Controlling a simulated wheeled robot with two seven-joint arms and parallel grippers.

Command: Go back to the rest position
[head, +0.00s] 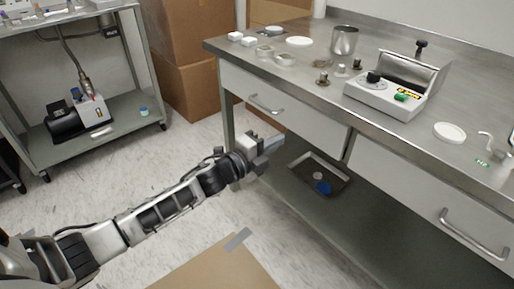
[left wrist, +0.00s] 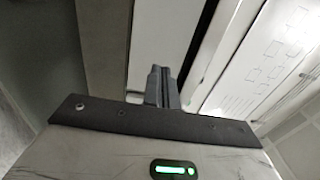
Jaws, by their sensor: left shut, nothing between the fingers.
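My left arm comes in from the left in the head view and reaches toward the front of the steel workbench (head: 300,85). My left gripper (head: 272,146) is in front of the bench's left drawer, below the top's edge. It is shut and empty. In the left wrist view the two fingers (left wrist: 161,85) stand close together with nothing between them. My right gripper is not in view.
A device with a black knob (head: 383,95), a metal beaker (head: 344,40) and several small dishes stand on the bench. A tray (head: 320,176) lies on its lower shelf. A cart with a pump (head: 78,115) and cardboard boxes (head: 190,85) stand behind. A box (head: 215,268) is at the front.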

